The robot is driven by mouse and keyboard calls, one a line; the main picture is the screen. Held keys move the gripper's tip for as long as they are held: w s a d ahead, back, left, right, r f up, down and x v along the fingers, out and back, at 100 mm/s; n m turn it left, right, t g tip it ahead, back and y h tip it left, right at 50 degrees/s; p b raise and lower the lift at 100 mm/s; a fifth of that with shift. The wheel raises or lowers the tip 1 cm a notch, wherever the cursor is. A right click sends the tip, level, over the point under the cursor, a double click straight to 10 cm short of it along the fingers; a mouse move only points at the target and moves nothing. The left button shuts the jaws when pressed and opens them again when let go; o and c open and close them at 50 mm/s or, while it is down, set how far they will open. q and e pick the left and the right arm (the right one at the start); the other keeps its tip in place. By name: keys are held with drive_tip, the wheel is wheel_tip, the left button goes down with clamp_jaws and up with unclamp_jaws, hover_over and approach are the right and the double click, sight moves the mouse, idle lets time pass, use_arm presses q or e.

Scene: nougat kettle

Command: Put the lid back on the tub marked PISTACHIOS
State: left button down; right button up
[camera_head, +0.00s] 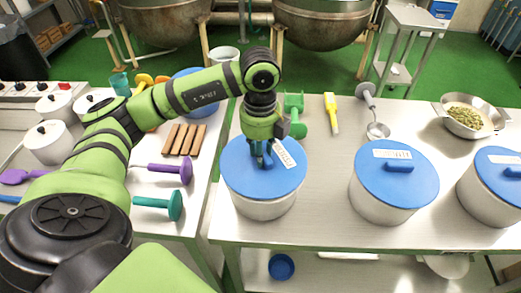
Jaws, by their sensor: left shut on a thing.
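A white tub (262,208) stands near the left end of the right-hand table, with a blue lid (243,178) covering its top. My left gripper (266,160) points down over the lid and is shut on its handle, which the fingers mostly hide. The lid looks level and lined up with the tub's rim. I cannot tell whether it is fully seated. A white label (285,153) on the lid is tilted and too small to read. My right gripper is not in view.
Two more blue-lidded tubs stand to the right, one in the middle (388,202) and one at the edge (490,200). A metal bowl of green nuts (468,118), a ladle (376,128), a yellow brush (332,114) and a green scoop (294,115) lie behind.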

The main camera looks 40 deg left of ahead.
use_arm(q)
drive_tip(key=shift+f+b, duration=0.4)
drive_tip(key=shift+b, duration=0.1)
idle(0.8)
drive_tip(key=c, duration=0.9)
unclamp_jaws()
drive_tip(key=o, duration=0.6)
drive_tip(key=shift+r, duration=0.1)
drive_tip(key=shift+r+p, duration=2.55)
drive_tip(key=shift+r, duration=0.9)
